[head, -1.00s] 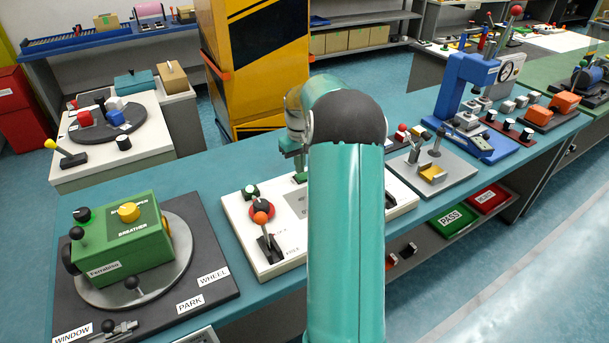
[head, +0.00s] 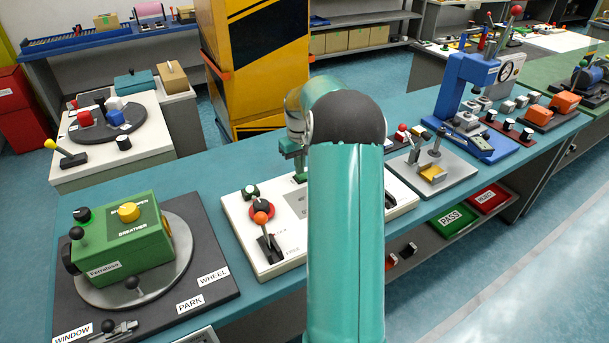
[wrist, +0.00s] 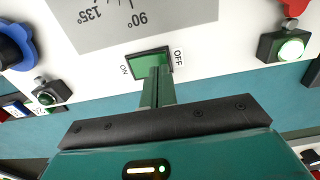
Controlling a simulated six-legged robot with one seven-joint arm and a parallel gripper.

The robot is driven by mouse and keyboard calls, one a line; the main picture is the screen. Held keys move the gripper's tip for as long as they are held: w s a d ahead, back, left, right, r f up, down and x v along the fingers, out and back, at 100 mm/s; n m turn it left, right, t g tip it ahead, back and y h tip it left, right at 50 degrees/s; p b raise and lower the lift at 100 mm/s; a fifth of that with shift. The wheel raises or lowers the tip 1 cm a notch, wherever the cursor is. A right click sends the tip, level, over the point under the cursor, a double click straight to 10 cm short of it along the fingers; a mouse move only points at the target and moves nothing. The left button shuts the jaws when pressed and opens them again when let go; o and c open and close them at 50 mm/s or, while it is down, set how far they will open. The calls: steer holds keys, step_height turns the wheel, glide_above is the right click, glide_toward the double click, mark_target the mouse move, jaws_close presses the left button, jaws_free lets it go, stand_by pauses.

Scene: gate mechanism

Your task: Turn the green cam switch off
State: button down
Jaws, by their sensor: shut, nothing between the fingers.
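The green cam switch (wrist: 140,65) is a green rocker in a dark frame on a white panel, seen in the wrist view. An ON label is at its left end and an OFF label at its right end. My gripper (wrist: 160,70) is shut and empty. Its green fingertips overlap the OFF side of the rocker and hide part of it; I cannot tell whether they touch. In the head view my gripper (head: 300,178) points down at the white panel (head: 270,265), partly hidden by my arm, and the switch cannot be made out there.
An orange-knobbed lever (head: 262,218) stands on the panel left of my gripper. In the wrist view a lit green button (wrist: 291,49) is at right, and another green button (wrist: 46,97) and a blue knob (wrist: 18,48) are at left. A green box (head: 120,240) stands further left.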

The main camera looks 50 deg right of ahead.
steer(key=shift+f, duration=0.8)
stand_by(0.4)
steer(key=shift+r, duration=3.55)
